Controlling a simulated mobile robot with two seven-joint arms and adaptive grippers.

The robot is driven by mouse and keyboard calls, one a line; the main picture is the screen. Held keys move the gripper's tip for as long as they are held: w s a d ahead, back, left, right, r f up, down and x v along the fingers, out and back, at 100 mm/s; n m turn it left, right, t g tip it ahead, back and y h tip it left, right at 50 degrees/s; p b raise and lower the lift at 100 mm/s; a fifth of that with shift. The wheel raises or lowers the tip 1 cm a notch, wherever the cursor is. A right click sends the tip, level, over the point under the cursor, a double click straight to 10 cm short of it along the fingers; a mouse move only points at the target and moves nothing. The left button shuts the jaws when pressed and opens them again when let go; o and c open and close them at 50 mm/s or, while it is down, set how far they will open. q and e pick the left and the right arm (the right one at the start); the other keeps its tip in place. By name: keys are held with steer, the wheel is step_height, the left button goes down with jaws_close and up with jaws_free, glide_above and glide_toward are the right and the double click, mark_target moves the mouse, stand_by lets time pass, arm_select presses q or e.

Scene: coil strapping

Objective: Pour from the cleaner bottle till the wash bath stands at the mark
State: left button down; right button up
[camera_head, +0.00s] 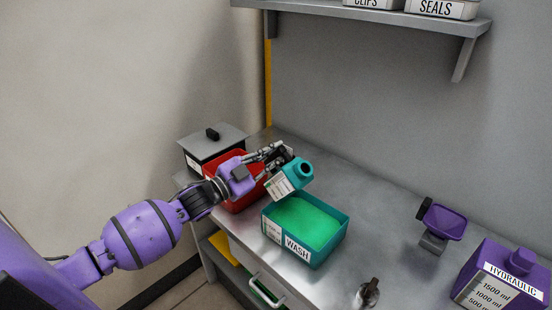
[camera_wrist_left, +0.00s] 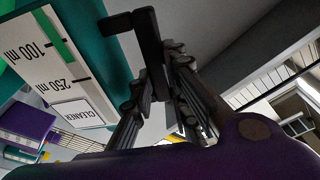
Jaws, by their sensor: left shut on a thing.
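The teal cleaner bottle (camera_head: 282,187) is held tilted above the far left part of the wash bath, its round mouth toward the upper right. In the left wrist view its white label (camera_wrist_left: 60,75) reads CLEANER, with 100 ml and 250 ml marks and a green strip. My left gripper (camera_head: 279,161) is shut on the bottle; its dark fingers also show in the left wrist view (camera_wrist_left: 150,60). The teal wash bath (camera_head: 322,252), labelled WASH, holds bright green liquid (camera_head: 303,220). I cannot make out its mark or a falling stream. My right gripper is not in view.
A red bin (camera_head: 243,203) and a black lidded box (camera_head: 203,147) stand left of the bath on the metal bench (camera_head: 375,210). A purple funnel-like piece (camera_head: 444,222), a purple HYDRAULIC container (camera_head: 505,278) and a small metal fitting (camera_head: 369,291) are at right. A shelf (camera_head: 420,20) hangs above.

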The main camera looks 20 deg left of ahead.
mark_target(273, 179)
arm_select(q)
steer(key=n, duration=0.2)
steer(key=f+n, duration=0.1)
steer(key=f+n+t+y, duration=0.1)
steer(key=n, duration=0.1)
steer(key=shift+s+d+f+n, duration=0.1)
steer(key=shift+s+d+n, duration=0.05)
steer(key=shift+d+n, duration=0.15)
steer(key=shift+s+d+f+n+y, duration=0.15)
steer(key=shift+d+f+n, duration=0.2)
steer(key=shift+f+n, duration=0.45)
steer(key=shift+s+d+f+n+y, duration=0.15)
steer(key=shift+d+f+n, duration=0.2)
steer(key=shift+f+n, duration=0.45)
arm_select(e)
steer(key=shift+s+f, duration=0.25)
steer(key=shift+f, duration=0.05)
arm_select(q)
steer(key=shift+w+r, duration=0.1)
steer(key=shift+r, duration=0.1)
